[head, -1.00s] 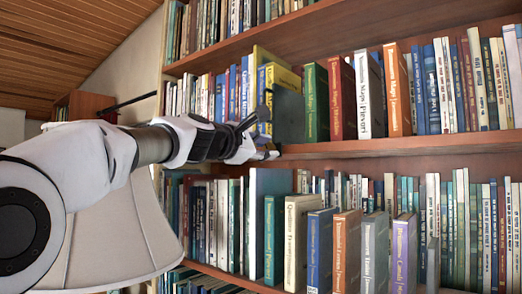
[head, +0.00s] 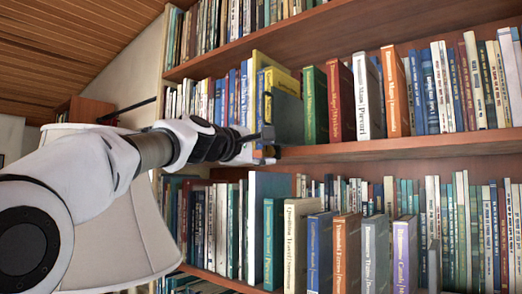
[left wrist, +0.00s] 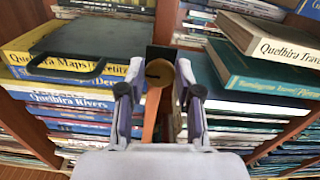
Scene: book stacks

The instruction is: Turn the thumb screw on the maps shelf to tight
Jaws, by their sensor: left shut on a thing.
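The thumb screw (left wrist: 160,73) shows in the left wrist view as a round tan knob with a dark mark, in front of a black plate (left wrist: 161,51). My left gripper (left wrist: 160,76) has its two fingers on either side of the knob and is shut on it. In the head view my left gripper (head: 262,150) is at the front edge of the maps shelf (head: 400,147), at its left part. The fingers mostly hide the knob there. No tight or loose marking can be read. My right gripper is not in view.
Below is another full row, with a cream Travel book (head: 297,240) sticking forward. Free room lies in front of the shelves.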

